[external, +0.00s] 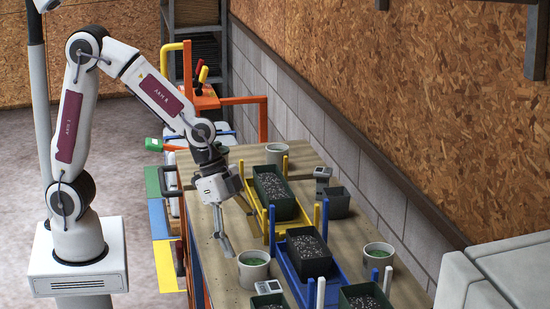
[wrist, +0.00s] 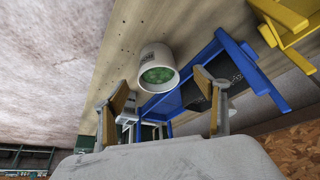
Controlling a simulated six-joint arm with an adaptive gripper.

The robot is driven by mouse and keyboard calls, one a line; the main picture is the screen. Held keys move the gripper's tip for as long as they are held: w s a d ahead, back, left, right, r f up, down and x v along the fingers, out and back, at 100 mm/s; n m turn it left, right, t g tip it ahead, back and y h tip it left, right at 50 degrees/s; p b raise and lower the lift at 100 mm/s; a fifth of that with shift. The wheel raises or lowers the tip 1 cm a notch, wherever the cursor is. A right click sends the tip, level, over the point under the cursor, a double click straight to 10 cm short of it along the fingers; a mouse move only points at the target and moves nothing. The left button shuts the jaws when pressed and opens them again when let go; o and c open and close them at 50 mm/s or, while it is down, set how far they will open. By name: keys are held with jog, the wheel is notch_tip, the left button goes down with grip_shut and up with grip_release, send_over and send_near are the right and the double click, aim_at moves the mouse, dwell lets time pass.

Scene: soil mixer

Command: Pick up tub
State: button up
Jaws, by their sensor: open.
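A white tub (external: 254,272) with green contents stands on the wooden bench, near its left edge. My gripper (external: 226,244) points down over the bench just to the left of this tub, and no contact shows. In the wrist view my gripper (wrist: 160,92) has its two fingers spread wide with nothing held. The white tub (wrist: 154,54) appears ahead between and beyond the fingertips, its round mouth and green contents facing the camera. Two similar white tubs stand on the bench, one at the right (external: 378,259) and one at the back (external: 277,150).
A blue rack (external: 338,272) with a dark soil-filled planter (external: 309,253) stands right of the near tub. A yellow rack (external: 252,200) with another planter (external: 275,194) is behind. A small device (external: 268,287) sits in front. Bare bench (external: 205,240) lies left of the tub.

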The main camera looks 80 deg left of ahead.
aim_at(254, 268)
dwell(0.3)
jog(key=shift+x, duration=1.3)
jog(key=shift+d+f, duration=0.1)
jog(key=shift+d, duration=0.05)
jog(key=shift+d+x, duration=0.25)
jog(key=shift+x, duration=2.15)
jog(key=c, duration=1.4)
